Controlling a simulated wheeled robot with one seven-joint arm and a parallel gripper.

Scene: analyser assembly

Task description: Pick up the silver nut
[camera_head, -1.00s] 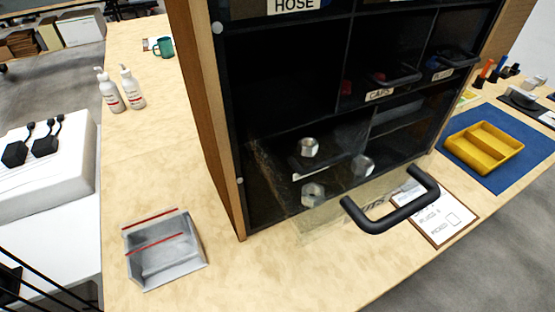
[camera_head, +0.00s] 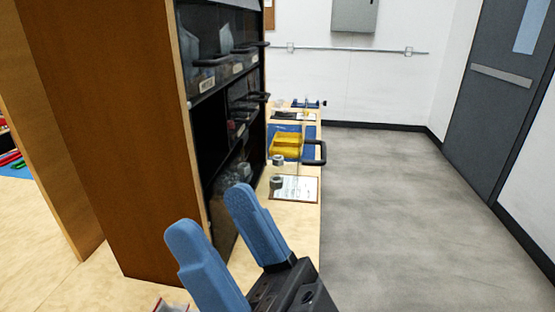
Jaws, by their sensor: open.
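Silver nuts show in the middle of the view beside the cabinet front: one nut (camera_head: 277,160) and, lower, a second nut (camera_head: 276,183). They appear to be in a clear drawer pulled out from the cabinet, with a black handle (camera_head: 315,153) at its outer end. The clear walls are hard to make out. More grey shapes (camera_head: 242,170) show at the cabinet opening, too small to tell apart. My gripper (camera_head: 211,211) has two blue fingers spread apart with nothing between them. It is in the foreground, nearer the camera than the nuts and apart from them.
The tall wooden cabinet (camera_head: 120,140) fills the left side. A white paper on a board (camera_head: 295,188) lies on the table under the drawer. A yellow tray (camera_head: 287,143) on a blue mat stands beyond. Grey floor (camera_head: 400,200) is free to the right.

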